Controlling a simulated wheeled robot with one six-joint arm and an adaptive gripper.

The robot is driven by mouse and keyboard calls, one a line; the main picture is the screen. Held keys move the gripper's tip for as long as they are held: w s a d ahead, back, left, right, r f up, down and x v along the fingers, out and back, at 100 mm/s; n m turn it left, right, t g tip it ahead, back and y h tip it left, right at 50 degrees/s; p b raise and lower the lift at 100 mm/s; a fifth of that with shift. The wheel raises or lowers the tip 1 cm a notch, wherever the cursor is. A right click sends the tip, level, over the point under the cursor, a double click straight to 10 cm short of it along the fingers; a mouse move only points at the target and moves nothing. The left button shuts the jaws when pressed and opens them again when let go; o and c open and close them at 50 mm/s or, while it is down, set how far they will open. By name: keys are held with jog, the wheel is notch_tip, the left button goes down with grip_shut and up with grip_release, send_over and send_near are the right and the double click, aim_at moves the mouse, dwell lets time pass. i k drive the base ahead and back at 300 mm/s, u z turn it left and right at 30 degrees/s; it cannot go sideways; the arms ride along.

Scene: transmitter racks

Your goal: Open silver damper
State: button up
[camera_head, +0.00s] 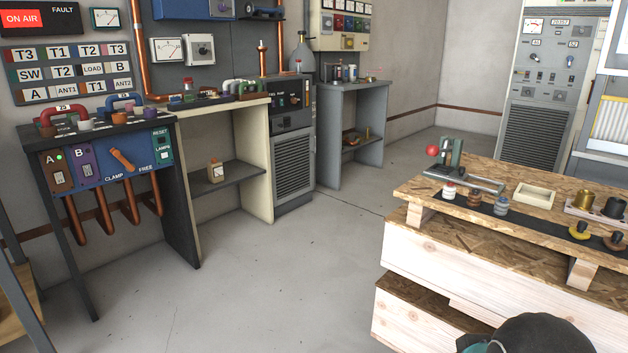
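I cannot make out a part that is clearly the silver damper. A grey cabinet (293,165) with a slatted front stands at the back wall, between a cream bench and a grey bench. A tall grey rack (535,130) with a meter, small knobs and a slatted lower panel stands at the back right. My gripper is not in view. A dark rounded part with a teal cap at the bottom right edge looks like a piece of my arm.
A dark bench (110,165) with a blue clamp panel stands at the left, beside a cream bench (258,165). A grey bench (351,135) is behind. A wooden pallet stack (480,260) with small parts fills the right. Floor (270,280) between is clear.

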aim_at(277, 124)
jog(key=u, duration=0.5)
jog(key=i, duration=3.8)
jog(key=z, duration=0.5)
